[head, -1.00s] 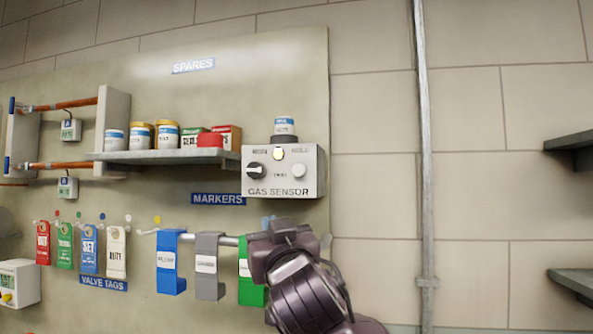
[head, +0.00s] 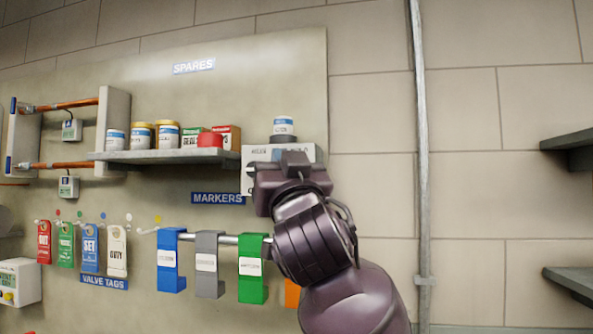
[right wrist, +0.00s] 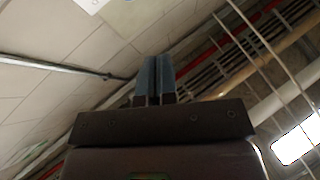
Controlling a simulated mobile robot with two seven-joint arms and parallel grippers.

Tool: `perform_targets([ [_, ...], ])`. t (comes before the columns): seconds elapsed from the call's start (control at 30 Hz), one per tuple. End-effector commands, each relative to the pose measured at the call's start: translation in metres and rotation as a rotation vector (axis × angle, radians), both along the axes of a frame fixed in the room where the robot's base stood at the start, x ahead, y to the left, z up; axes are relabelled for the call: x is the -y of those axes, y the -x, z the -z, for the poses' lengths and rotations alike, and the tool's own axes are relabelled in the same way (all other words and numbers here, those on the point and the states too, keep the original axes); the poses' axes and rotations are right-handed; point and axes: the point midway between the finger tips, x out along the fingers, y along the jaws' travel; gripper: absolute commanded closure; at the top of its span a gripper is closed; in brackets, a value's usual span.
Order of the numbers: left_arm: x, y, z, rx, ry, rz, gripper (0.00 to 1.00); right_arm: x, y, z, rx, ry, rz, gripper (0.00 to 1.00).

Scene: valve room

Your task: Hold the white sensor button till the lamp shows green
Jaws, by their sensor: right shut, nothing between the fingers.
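The gas sensor box (head: 262,154) is white and mounted on the board's right edge. Its upper part shows in the head view. My right gripper (head: 294,158) is in front of it and hides the white button, most of the lamp area and the label. I cannot tell whether the gripper touches the box or what the lamp shows. In the right wrist view the two fingers (right wrist: 154,78) are together, with nothing between them. My left gripper is not in view.
A shelf (head: 165,156) with cans and small boxes is left of the sensor. Blue, gray and green markers (head: 252,268) hang below. A vertical pipe (head: 421,170) runs down the wall on the right. Bare wall lies between pipe and board.

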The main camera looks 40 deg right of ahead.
Motion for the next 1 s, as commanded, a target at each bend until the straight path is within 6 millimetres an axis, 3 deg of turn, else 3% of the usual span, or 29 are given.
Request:
perform_targets([
  [0.5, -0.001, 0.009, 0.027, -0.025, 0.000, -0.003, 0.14, 0.045, -0.038, 0.003, -0.004, 0.001, 0.005, 1.00],
  [1.0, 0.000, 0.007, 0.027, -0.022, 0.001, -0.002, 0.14, 0.064, -0.055, 0.001, -0.002, -0.001, 0.000, 1.00],
])
